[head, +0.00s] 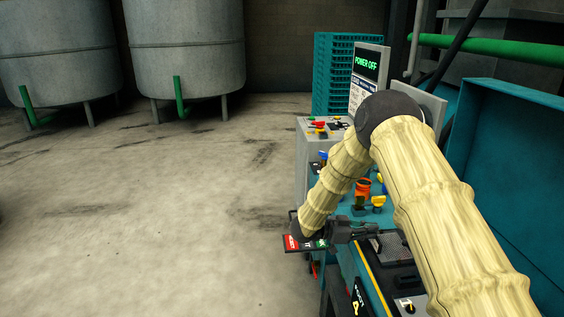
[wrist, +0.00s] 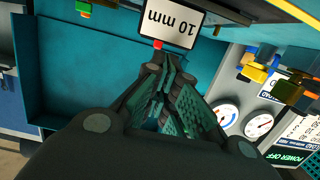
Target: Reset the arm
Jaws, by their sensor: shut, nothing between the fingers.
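My arm reaches across the right side of the head view, bent at a dark joint and wrapped in a pale cover. My gripper (head: 374,231) is at its lower end, above the teal machine (head: 349,265). In the wrist view the dark fingers (wrist: 157,62) are together and empty. Beyond their tips is a white sign reading "10 mm" (wrist: 172,24), upside down, with a small red part at its edge. I cannot tell whether the tips touch it. My arm hides part of the machine.
A display (head: 366,66) reads "POWER OFF". A grey control box (head: 309,145), an orange knob (head: 362,187) and a yellow knob (head: 378,201) stand near my arm. Two gauges (wrist: 258,124) show in the wrist view. Teal crates (head: 333,75) stand behind. The floor at left is clear.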

